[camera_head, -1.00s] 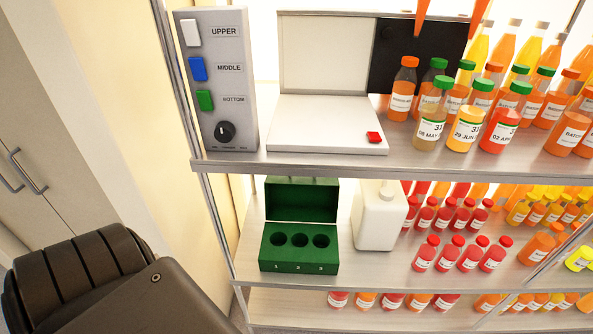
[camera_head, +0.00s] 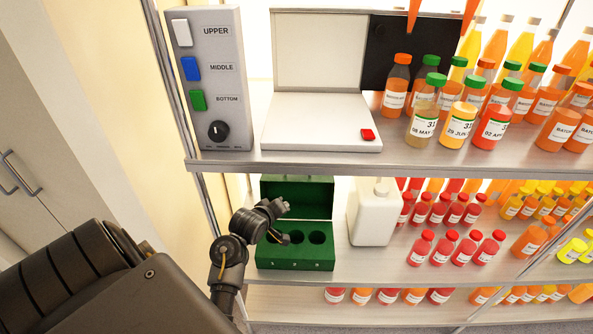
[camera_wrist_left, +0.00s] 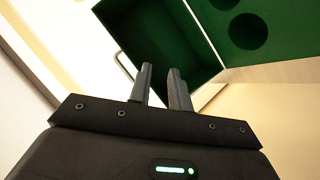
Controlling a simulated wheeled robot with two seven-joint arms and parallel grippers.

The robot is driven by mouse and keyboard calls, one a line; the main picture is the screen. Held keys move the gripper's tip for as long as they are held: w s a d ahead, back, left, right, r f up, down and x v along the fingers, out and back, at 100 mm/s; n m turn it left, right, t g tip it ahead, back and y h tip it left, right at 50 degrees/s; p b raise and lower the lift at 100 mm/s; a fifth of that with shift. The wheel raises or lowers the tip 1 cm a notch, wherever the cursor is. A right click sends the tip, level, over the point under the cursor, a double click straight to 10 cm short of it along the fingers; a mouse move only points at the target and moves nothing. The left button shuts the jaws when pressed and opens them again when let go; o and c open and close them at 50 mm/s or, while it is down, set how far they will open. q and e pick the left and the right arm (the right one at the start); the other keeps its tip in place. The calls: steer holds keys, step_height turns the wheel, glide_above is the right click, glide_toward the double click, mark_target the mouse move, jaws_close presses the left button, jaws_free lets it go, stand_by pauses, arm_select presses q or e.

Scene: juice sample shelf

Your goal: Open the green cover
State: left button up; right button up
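The green box (camera_head: 296,262) stands on the middle shelf with a row of holes in its top face. Its green cover (camera_head: 312,198) stands raised at the back, hollow side facing out. My left gripper (camera_head: 287,222) is in front of the cover's left part and hides the leftmost hole. In the left wrist view the two fingers (camera_wrist_left: 160,68) are apart with nothing between them. The hollow cover (camera_wrist_left: 165,35) shows behind them, and the holed top (camera_wrist_left: 250,32) is at upper right. Whether a finger touches the cover cannot be told. My right gripper is not in view.
A white jug (camera_head: 371,222) stands just right of the green box. Red-capped bottles (camera_head: 443,248) stand further right. The upper shelf (camera_head: 330,163) is close above the cover. A button panel (camera_head: 211,80) and an open white device (camera_head: 318,125) stand on it.

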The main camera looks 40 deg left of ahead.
mark_target(297, 168)
arm_select(q)
steer(key=w+a+n+t, duration=0.1)
steer(key=w+a+n, duration=0.1)
steer(key=w, duration=0.3)
steer(key=w+a+n+t, duration=0.1)
steer(key=w+a+n, duration=0.2)
steer(key=w, duration=0.3)
steer(key=w+a+r+n+t, duration=0.1)
steer(key=w+a+n, duration=0.1)
steer(key=w, duration=0.4)
steer(key=shift+a+n+t+y, duration=0.2)
steer(key=shift+n+t+y, duration=0.1)
steer(key=shift+n, duration=0.6)
steer(key=shift+s, duration=0.1)
steer(key=shift+c, duration=0.3)
jaws_close()
